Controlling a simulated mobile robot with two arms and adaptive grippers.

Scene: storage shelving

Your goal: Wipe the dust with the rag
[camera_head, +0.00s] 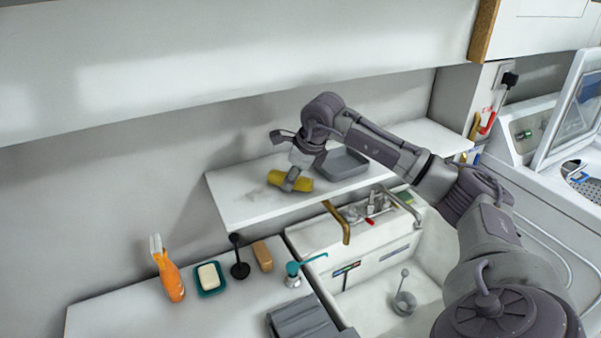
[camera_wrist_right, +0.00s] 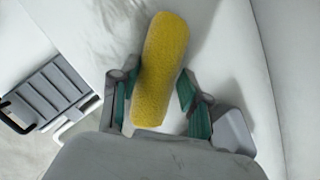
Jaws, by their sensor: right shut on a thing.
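The rag is a yellow rolled cloth (camera_head: 290,181), held just over or on the white shelf (camera_head: 235,210); I cannot tell if it touches. My right gripper (camera_head: 292,180) is shut around its middle, pointing down. In the right wrist view the rag (camera_wrist_right: 163,60) lies lengthwise between the two green-padded fingers (camera_wrist_right: 157,100). Faint grey smudges that look like dust (camera_head: 256,195) mark the shelf left of the rag. They also show as dust (camera_wrist_right: 115,25) beyond the rag's upper left in the wrist view. My left gripper is out of view.
A grey tray (camera_head: 343,164) sits on the shelf right of the rag. The wall rises behind. The shelf's left end is clear.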

